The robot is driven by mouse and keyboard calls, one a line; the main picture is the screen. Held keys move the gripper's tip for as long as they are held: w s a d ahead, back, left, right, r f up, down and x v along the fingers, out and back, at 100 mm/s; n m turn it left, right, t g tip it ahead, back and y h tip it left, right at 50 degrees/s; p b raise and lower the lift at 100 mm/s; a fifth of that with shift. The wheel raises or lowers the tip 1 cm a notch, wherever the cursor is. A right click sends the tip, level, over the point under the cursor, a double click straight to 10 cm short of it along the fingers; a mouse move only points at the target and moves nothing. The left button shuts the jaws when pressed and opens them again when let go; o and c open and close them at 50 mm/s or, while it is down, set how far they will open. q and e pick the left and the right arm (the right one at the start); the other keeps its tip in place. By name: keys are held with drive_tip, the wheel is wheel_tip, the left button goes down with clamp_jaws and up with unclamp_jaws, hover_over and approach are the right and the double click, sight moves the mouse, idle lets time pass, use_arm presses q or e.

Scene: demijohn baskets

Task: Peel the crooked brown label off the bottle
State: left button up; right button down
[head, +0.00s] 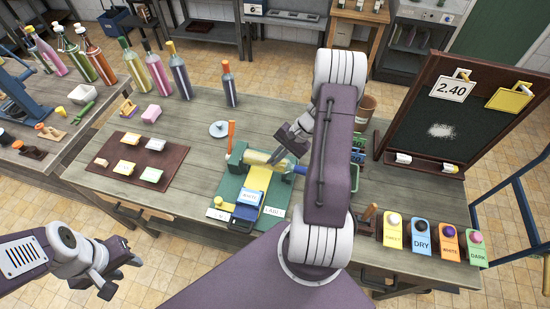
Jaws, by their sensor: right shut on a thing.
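The bottle (257,157) lies on its side in a green cradle (236,157) on the workbench, with pale yellow glass and a blue end at the right. My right gripper (277,157) reaches down to it from the upper right, shut at the bottle's surface. What it pinches is small and mostly hidden by the fingers; it appears to be the brown label, whose outline I cannot make out. My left gripper (121,277) is open and empty, low at the left, in front of the workbench and away from the bottle.
A brown board (137,164) with several colored blocks is at left. Several upright bottles stand at the back left. A chalkboard (440,120) and several label tags (421,237) are at right.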

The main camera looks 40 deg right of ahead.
drive_tip(key=shift+r+p, duration=0.9)
drive_tip(key=shift+r, duration=0.45)
drive_tip(key=shift+d+r, duration=0.1)
drive_tip(key=shift+r+p, duration=1.2)
drive_tip(key=shift+r, duration=0.2)
